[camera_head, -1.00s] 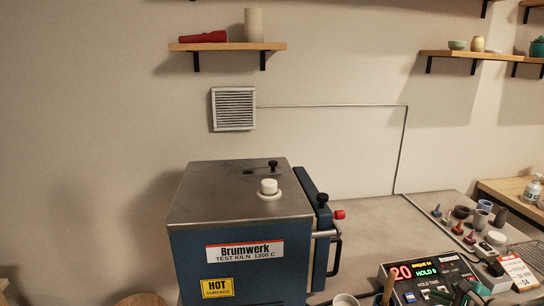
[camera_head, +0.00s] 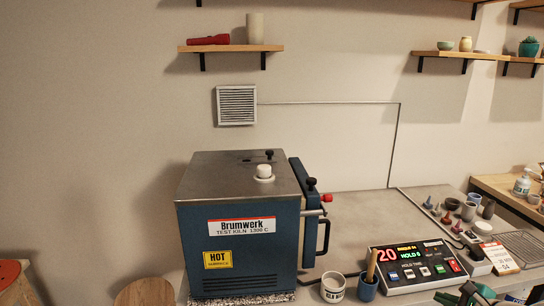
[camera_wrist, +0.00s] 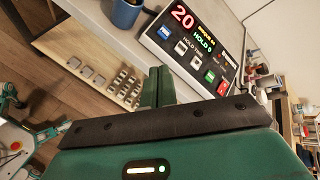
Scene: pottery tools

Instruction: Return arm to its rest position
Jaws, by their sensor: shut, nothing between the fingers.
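My gripper (camera_wrist: 158,86) shows in the wrist view as two green fingers closed together, with nothing between them. Beyond the fingers is the front of the workbench, with the kiln controller (camera_wrist: 196,46) above and to the right of them; the fingers look clear of both. In the head view part of my green arm shows at the bottom right edge, below the controller (camera_head: 418,268). The fingertips cannot be made out there.
A blue kiln (camera_head: 240,235) marked HOT stands on the bench with its door side to the right. A white cup (camera_head: 333,288) and a blue cup (camera_head: 367,287) stand left of the controller. Small pots and a wire rack (camera_head: 522,246) are at right.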

